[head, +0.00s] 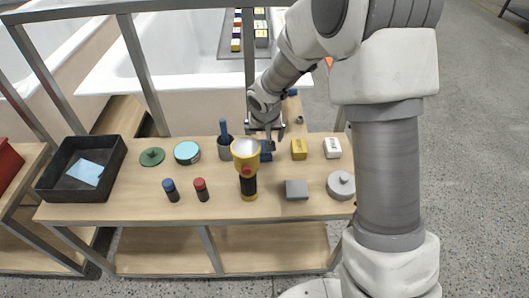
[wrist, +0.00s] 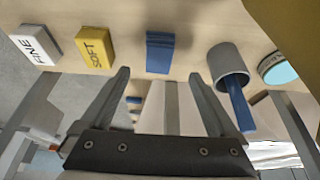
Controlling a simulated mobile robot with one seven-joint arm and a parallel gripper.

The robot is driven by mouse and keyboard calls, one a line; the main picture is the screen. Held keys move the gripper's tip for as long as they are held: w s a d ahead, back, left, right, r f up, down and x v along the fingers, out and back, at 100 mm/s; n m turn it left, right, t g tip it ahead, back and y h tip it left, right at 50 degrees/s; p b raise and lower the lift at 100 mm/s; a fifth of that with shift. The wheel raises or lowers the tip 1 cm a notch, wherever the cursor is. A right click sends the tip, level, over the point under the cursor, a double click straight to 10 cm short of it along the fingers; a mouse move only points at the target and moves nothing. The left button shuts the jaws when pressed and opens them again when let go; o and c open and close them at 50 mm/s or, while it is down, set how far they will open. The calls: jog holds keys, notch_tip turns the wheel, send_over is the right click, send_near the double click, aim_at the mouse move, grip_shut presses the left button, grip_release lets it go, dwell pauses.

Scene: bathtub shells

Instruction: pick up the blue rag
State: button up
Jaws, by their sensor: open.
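A dark blue folded piece (head: 266,146), which looks like the blue rag, lies on the wooden bench, partly hidden behind the yellow flashlight in the head view. In the wrist view the same blue piece (wrist: 160,52) lies flat just beyond my fingertips, roughly centred between them. My gripper (head: 266,130) is above the back part of the bench, close to the blue piece. In the wrist view my gripper (wrist: 158,76) is open, with nothing between its fingers.
A yellow SOFT block (wrist: 95,47) and white FINE block (wrist: 35,44) lie on one side; a grey cup (wrist: 228,62) holding a blue-handled tool stands on the other. A flashlight (head: 246,160) stands in front. A black tray (head: 60,190) holds a light blue sheet.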

aim_at(264, 151)
jog(key=x, duration=0.3)
jog(key=b+x, duration=0.2)
jog(key=x, duration=0.3)
jog(key=shift+f, duration=0.15)
jog(key=c, duration=1.4)
notch_tip(264, 151, up, 10)
jog(key=p, duration=0.3)
jog(key=shift+c, duration=0.2)
jog(key=o, duration=0.8)
jog(key=c, duration=0.6)
